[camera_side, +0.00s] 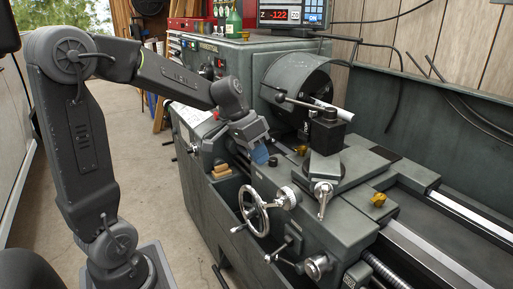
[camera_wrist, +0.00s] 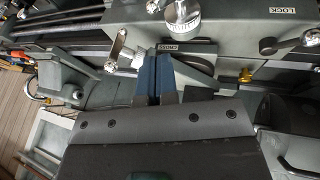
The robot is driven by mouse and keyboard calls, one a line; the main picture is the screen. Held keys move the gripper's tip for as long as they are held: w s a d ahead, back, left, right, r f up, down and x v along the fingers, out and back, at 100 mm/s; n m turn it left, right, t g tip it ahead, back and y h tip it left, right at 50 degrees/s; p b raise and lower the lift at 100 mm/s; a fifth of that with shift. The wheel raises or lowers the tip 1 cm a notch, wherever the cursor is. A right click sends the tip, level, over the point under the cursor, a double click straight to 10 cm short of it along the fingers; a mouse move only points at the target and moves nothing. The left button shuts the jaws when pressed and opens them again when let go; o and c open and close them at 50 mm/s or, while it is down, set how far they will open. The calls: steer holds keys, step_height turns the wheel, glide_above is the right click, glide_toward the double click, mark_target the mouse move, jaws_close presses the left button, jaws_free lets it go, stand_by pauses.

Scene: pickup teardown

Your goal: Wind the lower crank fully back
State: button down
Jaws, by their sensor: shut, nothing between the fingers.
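The lathe carriage carries a large spoked handwheel (camera_side: 252,211) low on its front. A silver knurled dial with a crank (camera_side: 288,198) sits just right of and above it, and a smaller crank lever (camera_side: 323,191) is higher up at the tool slide. I cannot tell for sure which one the task calls the lower crank. My gripper (camera_side: 261,156) is above the carriage's left end, apart from these cranks. Its blue fingers (camera_wrist: 154,78) are shut and empty. In the wrist view a silver knurled dial (camera_wrist: 182,14) and a ball-ended lever (camera_wrist: 116,50) lie beyond the fingertips.
The chuck (camera_side: 295,85) and the black tool post (camera_side: 326,130) stand behind my gripper. The headstock (camera_side: 215,60) is at the back left. A yellow knob (camera_side: 379,199) sits on the carriage. Bed rails (camera_side: 430,245) run to the right. Open floor (camera_side: 130,150) lies left.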

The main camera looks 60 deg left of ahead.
steer(key=a+f+m+g+h, duration=0.15)
steer(key=a+m, duration=0.35)
steer(key=m, duration=1.2)
steer(key=a+f+m+h, duration=0.1)
steer(key=a+f+m, duration=0.3)
steer(key=m, duration=1.4)
steer(key=x, duration=1.2)
steer(key=shift+w+a, duration=0.2)
steer(key=shift+a, duration=0.15)
steer(key=shift+w+d+f, duration=0.1)
steer(key=shift+d+f, duration=0.1)
steer(key=shift+f, duration=0.4)
